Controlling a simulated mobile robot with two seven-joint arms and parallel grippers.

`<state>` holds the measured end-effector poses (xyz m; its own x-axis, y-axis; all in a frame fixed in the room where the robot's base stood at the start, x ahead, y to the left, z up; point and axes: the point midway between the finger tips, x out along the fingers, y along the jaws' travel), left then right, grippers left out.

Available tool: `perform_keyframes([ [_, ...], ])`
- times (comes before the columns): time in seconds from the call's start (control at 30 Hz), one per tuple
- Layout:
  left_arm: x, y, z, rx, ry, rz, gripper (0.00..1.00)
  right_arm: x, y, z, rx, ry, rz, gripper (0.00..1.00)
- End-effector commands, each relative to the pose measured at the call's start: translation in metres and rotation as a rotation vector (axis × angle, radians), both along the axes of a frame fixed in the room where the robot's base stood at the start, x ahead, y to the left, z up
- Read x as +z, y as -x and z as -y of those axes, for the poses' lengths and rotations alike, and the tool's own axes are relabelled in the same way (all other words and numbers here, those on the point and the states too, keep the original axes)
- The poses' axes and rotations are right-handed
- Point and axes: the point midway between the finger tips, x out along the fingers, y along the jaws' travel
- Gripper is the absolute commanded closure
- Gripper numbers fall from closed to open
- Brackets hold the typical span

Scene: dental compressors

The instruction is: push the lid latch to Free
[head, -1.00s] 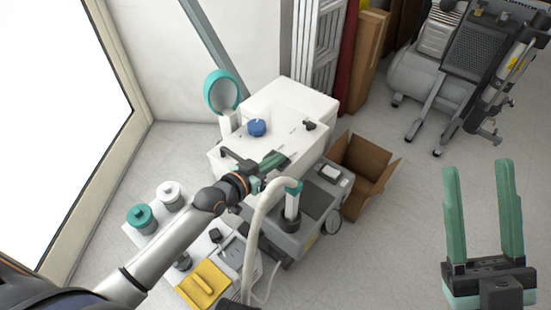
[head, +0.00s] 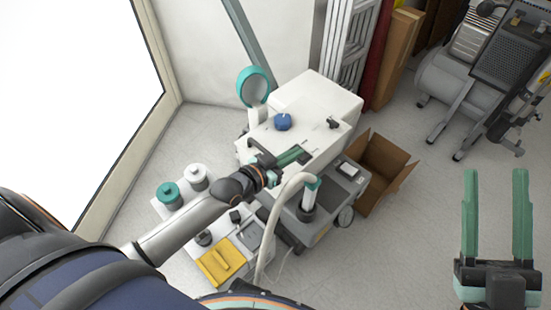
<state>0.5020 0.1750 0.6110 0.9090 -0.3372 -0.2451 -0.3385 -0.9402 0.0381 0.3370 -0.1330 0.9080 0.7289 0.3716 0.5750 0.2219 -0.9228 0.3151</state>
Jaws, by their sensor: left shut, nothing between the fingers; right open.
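The white machine (head: 310,103) with a flat white lid stands in the middle of the head view. A small black part (head: 333,123), which looks like the lid latch, sits near the right side of the lid top. A blue knob (head: 283,121) stands to its left. My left gripper (head: 303,155) is shut and empty, its green fingers over the near part of the lid, nearer to me than the knob and latch. I cannot tell whether it touches the lid. My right gripper (head: 497,205) is open and empty over the floor at the right. Any latch markings are too small to read.
A grey unit with a pale hose (head: 270,222) stands in front of the machine. An open cardboard box (head: 378,170) is to the right. Jars (head: 170,195) and a yellow cloth (head: 221,262) lie front left.

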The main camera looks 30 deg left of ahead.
Motion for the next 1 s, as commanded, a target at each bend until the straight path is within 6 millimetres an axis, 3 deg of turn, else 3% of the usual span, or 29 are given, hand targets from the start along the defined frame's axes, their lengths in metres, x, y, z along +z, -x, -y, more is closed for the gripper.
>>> perform_keyframes([
  [0.2,0.009,0.029,-0.009,0.0,0.001,0.0,1.0,-0.046,-0.026,0.005,-0.039,-0.005,-0.231,0.5],
  [0.5,0.016,0.057,-0.019,0.0,0.002,0.002,1.0,-0.1,-0.04,0.009,-0.072,-0.005,-0.458,0.5],
  [0.7,0.017,0.063,-0.021,0.0,0.001,0.003,1.0,-0.112,-0.041,0.01,-0.08,-0.004,-0.507,0.5],
  [1.0,0.017,0.063,-0.021,0.0,0.001,0.003,1.0,-0.113,-0.041,0.01,-0.079,-0.003,-0.509,0.5],
])
